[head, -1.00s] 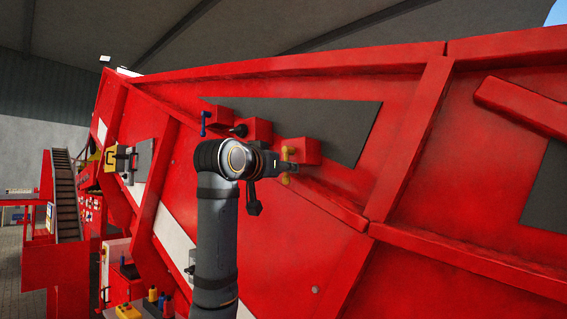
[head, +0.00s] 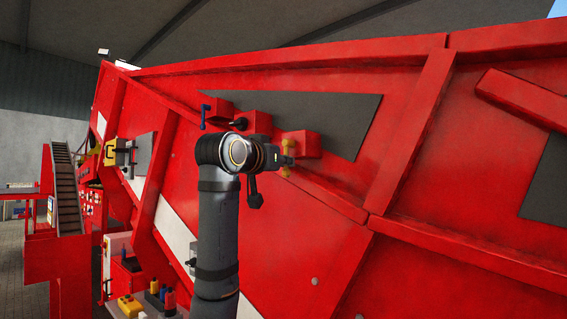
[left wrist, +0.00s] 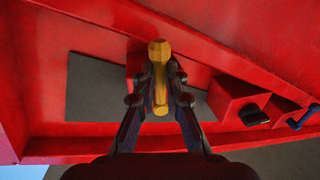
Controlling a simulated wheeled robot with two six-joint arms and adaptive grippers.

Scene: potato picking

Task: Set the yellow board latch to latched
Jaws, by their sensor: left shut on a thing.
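The yellow latch (head: 287,147) is a small handle on a red block (head: 308,143) at the lower right end of the row on the sloping red machine side. In the left wrist view the yellow latch (left wrist: 159,78) stands lengthwise between the two fingers, its knob end beyond the fingertips. My left gripper (head: 286,160) is shut on the latch and hides its middle in the head view. The fingers of my left gripper (left wrist: 160,88) press it from both sides. My right gripper is not in view.
A blue handle (head: 204,117) and a black handle (head: 238,124) sit on red blocks up and left of the yellow latch. A dark grey panel (head: 340,115) lies behind. Red ribs (head: 410,130) stand out from the machine side.

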